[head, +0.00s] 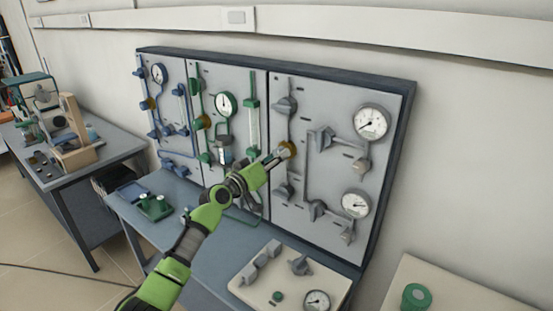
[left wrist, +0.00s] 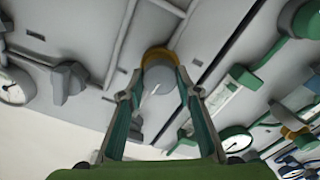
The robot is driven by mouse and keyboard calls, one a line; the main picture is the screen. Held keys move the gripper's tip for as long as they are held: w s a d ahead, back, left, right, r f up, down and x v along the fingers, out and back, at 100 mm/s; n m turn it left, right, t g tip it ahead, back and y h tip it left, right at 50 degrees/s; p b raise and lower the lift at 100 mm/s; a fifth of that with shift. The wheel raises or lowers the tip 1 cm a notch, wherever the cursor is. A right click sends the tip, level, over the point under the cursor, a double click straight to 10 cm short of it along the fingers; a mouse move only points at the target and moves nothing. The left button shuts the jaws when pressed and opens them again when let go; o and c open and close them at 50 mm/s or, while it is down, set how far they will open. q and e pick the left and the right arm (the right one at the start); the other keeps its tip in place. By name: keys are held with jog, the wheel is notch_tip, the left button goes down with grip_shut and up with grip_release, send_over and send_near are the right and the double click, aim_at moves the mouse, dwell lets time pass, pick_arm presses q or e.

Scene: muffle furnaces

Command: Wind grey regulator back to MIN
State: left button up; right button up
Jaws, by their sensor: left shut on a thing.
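The grey regulator shows in the left wrist view as a round grey knob (left wrist: 157,80) with a pale pointer line and a brass collar (left wrist: 157,55) behind it. In the head view its brass part (head: 288,149) sits on the right-hand grey panel (head: 335,175), and the knob is largely hidden by my gripper. My left gripper (head: 279,155) reaches the panel from the front left. In the left wrist view my left gripper (left wrist: 158,86) has one finger on each side of the knob and is shut on it. MIN markings are too small to read. My right gripper is out of view.
Two round gauges (head: 371,122) (head: 355,204) and grey valve handles (head: 284,105) are on the same panel. Green fittings (head: 202,122) crowd the middle panel. A pale board (head: 330,277) with valves and a gauge lies on the bench below. A green item (head: 415,296) stands at lower right.

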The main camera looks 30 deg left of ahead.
pick_arm(q)
jog(key=n+p, duration=0.5)
jog(key=n, duration=1.3)
jog(key=shift+n, duration=0.3)
jog(key=shift+p, duration=0.3)
jog(key=o, duration=1.1)
